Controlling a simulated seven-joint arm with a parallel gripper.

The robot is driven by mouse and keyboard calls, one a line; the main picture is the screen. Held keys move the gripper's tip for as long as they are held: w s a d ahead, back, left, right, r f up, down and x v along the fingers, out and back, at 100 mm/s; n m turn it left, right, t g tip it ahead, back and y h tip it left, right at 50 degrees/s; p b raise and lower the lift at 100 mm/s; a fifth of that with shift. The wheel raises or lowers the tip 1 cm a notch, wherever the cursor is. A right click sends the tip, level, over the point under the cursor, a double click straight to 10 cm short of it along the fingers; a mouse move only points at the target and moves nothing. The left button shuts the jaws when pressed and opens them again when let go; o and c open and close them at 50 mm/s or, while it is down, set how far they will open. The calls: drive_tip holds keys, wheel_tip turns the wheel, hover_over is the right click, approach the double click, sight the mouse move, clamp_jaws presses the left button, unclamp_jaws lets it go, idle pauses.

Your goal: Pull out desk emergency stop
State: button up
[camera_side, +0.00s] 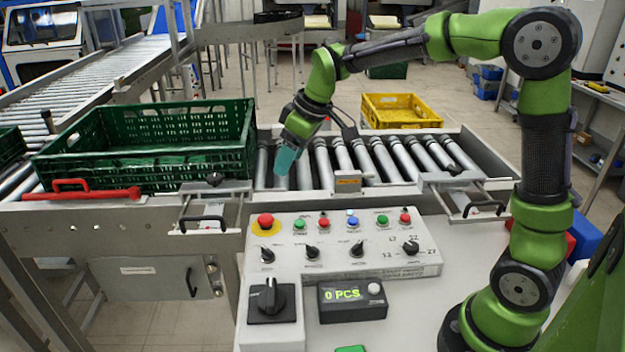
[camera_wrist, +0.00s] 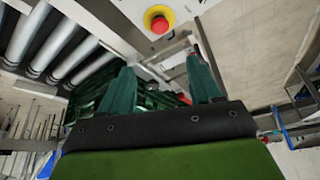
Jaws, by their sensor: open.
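The emergency stop is a red mushroom button (camera_side: 265,219) on a yellow disc, at the top left corner of the grey control panel (camera_side: 425,262) in the side view. In the wrist view the same button (camera_wrist: 160,24) shows near the top edge, beyond and roughly between my fingertips. My gripper (camera_side: 286,160) has teal fingers and hangs in front of the roller conveyor in the side view, above the button and slightly to its right, apart from it. In the wrist view my gripper (camera_wrist: 158,72) has its two fingers spread wide, with nothing held between them.
The panel carries several small coloured buttons and black knobs. A large rotary switch (camera_side: 272,298) and a counter display (camera_side: 352,300) reading 0 PCS stand in front. A green crate (camera_side: 150,170) sits left on the conveyor (camera_side: 385,163). A yellow crate (camera_side: 400,112) stands behind.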

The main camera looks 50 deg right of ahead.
sight(265, 216)
drive_tip(key=shift+n, duration=0.3)
drive_tip(key=x, duration=1.7)
drive_tip(key=shift+s, duration=0.15)
drive_tip(key=shift+c, duration=0.2)
